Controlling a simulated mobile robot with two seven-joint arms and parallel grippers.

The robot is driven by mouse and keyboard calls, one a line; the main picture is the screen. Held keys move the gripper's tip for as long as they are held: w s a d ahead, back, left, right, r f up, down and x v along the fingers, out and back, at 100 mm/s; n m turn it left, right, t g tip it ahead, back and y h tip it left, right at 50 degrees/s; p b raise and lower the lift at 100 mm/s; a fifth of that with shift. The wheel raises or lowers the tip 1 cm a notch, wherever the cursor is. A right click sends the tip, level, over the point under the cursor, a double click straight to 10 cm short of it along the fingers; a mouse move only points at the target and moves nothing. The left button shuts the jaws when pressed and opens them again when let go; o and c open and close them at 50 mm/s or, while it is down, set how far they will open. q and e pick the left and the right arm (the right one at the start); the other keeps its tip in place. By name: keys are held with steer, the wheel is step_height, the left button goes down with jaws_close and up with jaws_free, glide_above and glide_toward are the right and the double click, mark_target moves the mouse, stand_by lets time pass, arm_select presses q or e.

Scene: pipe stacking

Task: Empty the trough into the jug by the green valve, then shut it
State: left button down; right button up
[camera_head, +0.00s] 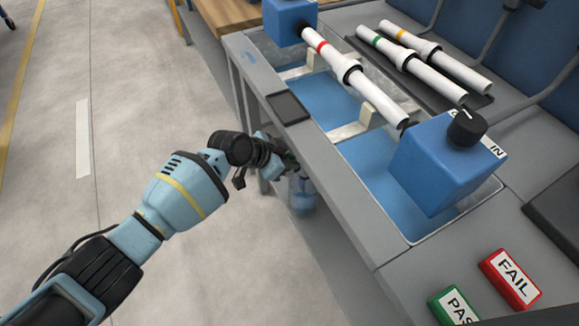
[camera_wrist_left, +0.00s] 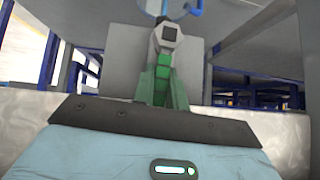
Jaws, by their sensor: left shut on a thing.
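The trough (camera_head: 412,240) is a grey bench basin with blue water showing in it. My left gripper (camera_head: 288,161) is at the trough's front side, below the rim, and is shut on the green valve (camera_wrist_left: 158,84). In the head view, my wrist and fingers hide most of the valve, so its setting cannot be told. The clear jug (camera_head: 302,196) is under the valve and has bluish water in it. Part of it with a blue handle shows at the top of the left wrist view (camera_wrist_left: 182,9). My right gripper is out of view.
A white pipe with a red band (camera_head: 330,54) spans the trough between two blue blocks, the nearer one (camera_head: 436,168) with a black knob. Spare pipes (camera_head: 430,76) lie on a dark tray. FAIL (camera_head: 510,278) and PASS (camera_head: 453,305) boxes stand at the front. The floor at left is clear.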

arm_select(q)
steer(key=shift+w+a+g+b, duration=0.1)
steer(key=shift+w+g+b, duration=0.2)
steer(key=shift+b, duration=0.25)
steer(key=c, duration=1.4)
jaws_free()
steer(key=shift+c, duration=0.2)
steer(key=p+v, duration=0.2)
steer(key=v, duration=0.6)
steer(key=shift+f, duration=0.15)
